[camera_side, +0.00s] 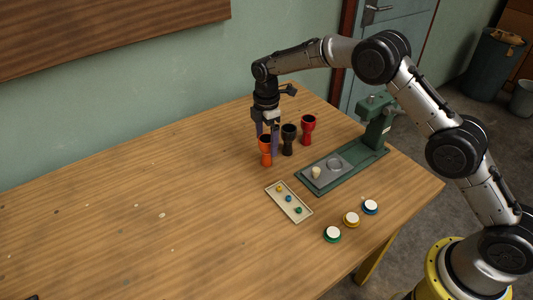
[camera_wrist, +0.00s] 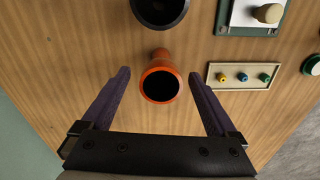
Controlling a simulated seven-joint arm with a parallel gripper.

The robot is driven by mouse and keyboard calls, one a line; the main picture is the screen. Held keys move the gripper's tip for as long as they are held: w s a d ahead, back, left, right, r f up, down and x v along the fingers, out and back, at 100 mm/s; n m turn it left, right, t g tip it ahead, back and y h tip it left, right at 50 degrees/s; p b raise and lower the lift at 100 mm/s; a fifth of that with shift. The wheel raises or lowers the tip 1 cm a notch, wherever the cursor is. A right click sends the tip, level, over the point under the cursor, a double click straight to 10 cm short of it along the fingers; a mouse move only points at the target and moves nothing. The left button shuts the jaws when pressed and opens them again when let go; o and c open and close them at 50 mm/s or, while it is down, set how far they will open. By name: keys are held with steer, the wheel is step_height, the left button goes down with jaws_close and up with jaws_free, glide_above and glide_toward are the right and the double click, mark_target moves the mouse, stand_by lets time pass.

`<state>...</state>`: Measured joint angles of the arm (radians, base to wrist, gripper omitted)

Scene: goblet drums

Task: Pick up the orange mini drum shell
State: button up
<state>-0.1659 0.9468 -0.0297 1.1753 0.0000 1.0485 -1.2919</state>
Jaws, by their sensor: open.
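The orange mini drum shell (camera_side: 265,148) stands upright on the wooden table, goblet-shaped with a dark open top. In the wrist view the orange shell (camera_wrist: 160,72) shows its orange rim around a dark opening, between my two fingers and nearer their tips. My gripper (camera_side: 267,130) points down at the shell and is open. In the wrist view my gripper (camera_wrist: 160,76) has a purplish finger on each side of the shell, with a gap on both sides. I cannot tell the exact finger height against the shell.
A black shell (camera_side: 289,141) stands close behind the orange one, and a red shell (camera_side: 308,128) beyond it. A green press (camera_side: 345,168), a tray (camera_side: 280,204) with small coloured pieces, and several round white-topped pieces (camera_side: 351,219) lie to the right.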

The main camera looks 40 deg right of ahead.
mark_target(266, 149)
steer(key=shift+f, duration=2)
jaws_close()
